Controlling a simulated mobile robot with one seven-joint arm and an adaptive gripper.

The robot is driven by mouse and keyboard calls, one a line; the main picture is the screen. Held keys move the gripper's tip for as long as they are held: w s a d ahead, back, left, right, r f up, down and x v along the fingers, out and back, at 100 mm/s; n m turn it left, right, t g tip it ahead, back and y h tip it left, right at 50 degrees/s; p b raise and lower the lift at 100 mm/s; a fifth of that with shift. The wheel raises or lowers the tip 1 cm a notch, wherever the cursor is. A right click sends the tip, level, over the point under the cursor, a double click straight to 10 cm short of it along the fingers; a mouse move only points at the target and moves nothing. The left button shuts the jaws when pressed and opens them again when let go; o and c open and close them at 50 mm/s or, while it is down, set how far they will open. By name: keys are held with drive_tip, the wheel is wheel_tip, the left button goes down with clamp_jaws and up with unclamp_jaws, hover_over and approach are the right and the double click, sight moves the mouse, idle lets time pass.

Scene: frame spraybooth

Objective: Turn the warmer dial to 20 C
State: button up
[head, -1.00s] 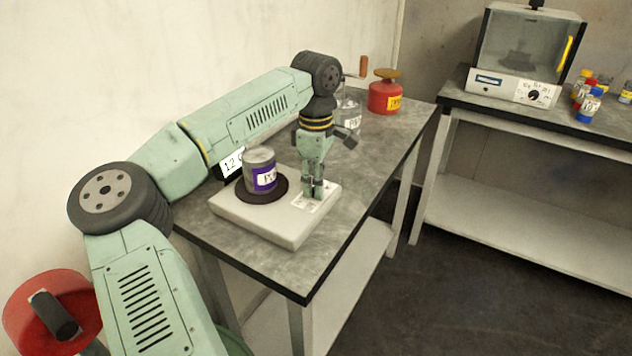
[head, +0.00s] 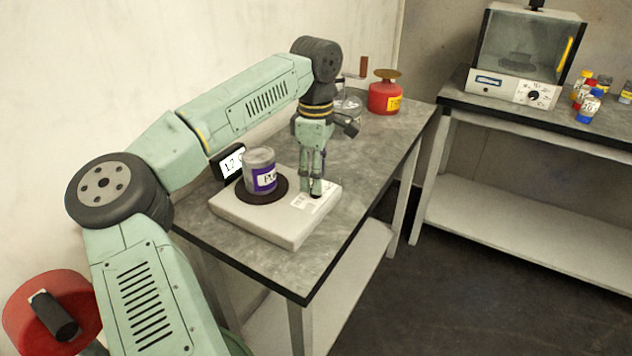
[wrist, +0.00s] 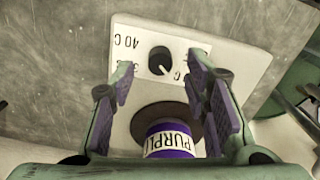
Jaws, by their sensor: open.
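The warmer (head: 250,222) is a pale flat box on the near table; the wrist view also shows it (wrist: 230,62). Its black dial (wrist: 160,60) sits on a white label panel (wrist: 130,44), with a white pointer aimed at the lower right of the wrist view. An upside-down "40 C" is at the panel's left; a mark at the right is partly hidden by a finger. My gripper (head: 312,190) is open over the panel. In the wrist view its purple-padded fingers (wrist: 165,75) stand on either side of the dial, apart from it.
A purple-labelled can (head: 260,172) stands on the warmer's dark round plate (head: 278,194), close to my gripper. A small black-framed display (head: 231,162) stands behind it. A glass jar and a red can (head: 385,98) are farther back. The table's right side is clear.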

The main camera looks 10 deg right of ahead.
wheel_tip(320, 180, up, 10)
drive_tip(key=shift+f, duration=0.25)
drive_tip(key=shift+s+d, duration=0.1)
drive_tip(key=shift+s, duration=0.05)
